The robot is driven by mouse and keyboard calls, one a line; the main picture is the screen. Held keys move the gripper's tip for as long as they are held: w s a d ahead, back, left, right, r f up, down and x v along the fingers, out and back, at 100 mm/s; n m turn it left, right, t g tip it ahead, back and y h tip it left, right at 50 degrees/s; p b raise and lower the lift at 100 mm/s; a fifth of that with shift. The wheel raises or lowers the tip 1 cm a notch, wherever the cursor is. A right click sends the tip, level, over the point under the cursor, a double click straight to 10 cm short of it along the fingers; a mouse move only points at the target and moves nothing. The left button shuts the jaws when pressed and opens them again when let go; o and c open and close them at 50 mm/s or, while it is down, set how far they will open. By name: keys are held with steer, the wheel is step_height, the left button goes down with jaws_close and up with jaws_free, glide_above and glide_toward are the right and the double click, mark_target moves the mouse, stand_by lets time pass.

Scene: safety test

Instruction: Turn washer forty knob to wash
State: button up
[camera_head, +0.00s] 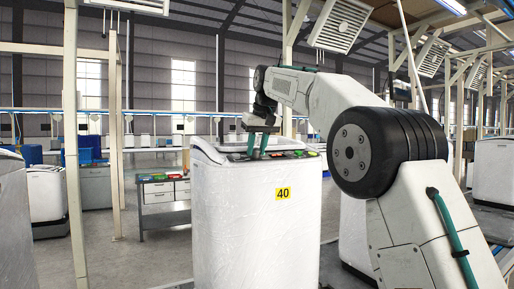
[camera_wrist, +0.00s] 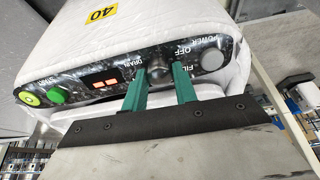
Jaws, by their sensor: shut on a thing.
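The white washer (camera_head: 250,225) with a yellow label reading 40 stands in the middle of the head view. Its white body also shows in the wrist view (camera_wrist: 170,20). My gripper (camera_head: 257,156) reaches down to the panel from above. In the wrist view its green fingers (camera_wrist: 160,88) are shut on the knob, one on each side. Which mark the knob points to is hard to tell.
The panel also has a green button (camera_wrist: 57,95), a yellow-green button (camera_wrist: 29,98), a lit red display (camera_wrist: 104,83) and a grey power button (camera_wrist: 212,59). A workbench with drawers (camera_head: 165,195) stands behind left. Another white machine (camera_head: 47,193) is farther left.

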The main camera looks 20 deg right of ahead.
steer(key=m, duration=1.2)
steer(key=shift+h, duration=0.3)
steer(key=m, duration=0.5)
steer(key=shift+m+g, duration=0.3)
steer(key=shift+m, duration=0.1)
steer(key=m, duration=0.5)
steer(key=shift+m, duration=0.4)
steer(key=o, duration=1)
